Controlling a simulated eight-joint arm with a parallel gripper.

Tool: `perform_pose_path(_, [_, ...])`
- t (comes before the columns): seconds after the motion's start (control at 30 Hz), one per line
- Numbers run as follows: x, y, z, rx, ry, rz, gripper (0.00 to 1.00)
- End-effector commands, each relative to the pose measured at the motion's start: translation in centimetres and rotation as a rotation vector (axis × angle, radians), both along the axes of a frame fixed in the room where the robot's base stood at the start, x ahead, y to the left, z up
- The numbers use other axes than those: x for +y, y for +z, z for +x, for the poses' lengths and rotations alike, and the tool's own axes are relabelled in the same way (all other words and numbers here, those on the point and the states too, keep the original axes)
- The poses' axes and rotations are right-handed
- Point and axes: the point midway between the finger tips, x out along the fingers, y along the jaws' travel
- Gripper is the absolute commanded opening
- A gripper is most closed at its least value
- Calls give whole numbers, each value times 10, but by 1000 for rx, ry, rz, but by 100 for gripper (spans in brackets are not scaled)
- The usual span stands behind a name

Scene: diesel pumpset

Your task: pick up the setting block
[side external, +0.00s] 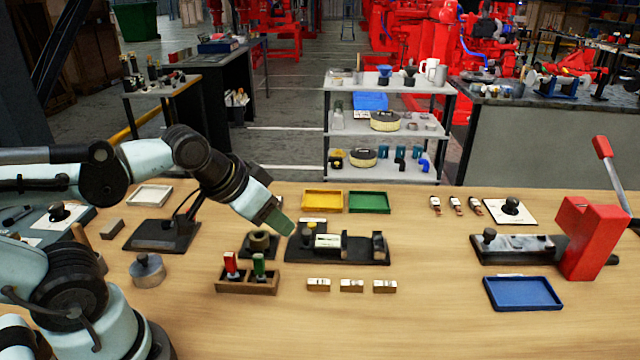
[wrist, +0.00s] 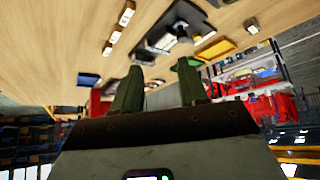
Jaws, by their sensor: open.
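I cannot tell for sure which thing is the setting block. A plain grey block (side external: 112,228) lies at the left. A dark fixture (side external: 350,254) with a pale marked piece (side external: 328,241) stands behind the row. My gripper (side external: 279,221) hangs above the table, at the fixture's left end in the picture. In the wrist view its two green fingers (wrist: 158,88) are apart with nothing held between them.
A wooden holder (side external: 247,286) with red and green handled tools stands left of the row. Yellow (side external: 322,201) and green (side external: 369,202) trays lie behind the fixture. A red lever press (side external: 588,240) and a blue tray (side external: 522,293) are at the right. The front middle of the table is clear.

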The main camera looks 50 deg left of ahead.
Motion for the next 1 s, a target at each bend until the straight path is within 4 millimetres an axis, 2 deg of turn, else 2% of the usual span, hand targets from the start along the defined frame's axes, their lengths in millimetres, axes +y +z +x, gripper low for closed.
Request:
perform_pose_path(0.03, [0,0,0,0,0,0,43])
perform_pose_path(0.23, [0,0,0,0,0,0,72])
perform_pose_path(0.5, [0,0,0,1,4,-2,72])
perform_pose_path(0.63, [6,6,7,21,73,-37,72])
perform_pose_path(0.77, [19,19,24,73,257,-131,72])
perform_pose_path(1.0, [59,38,66,181,726,-337,72])
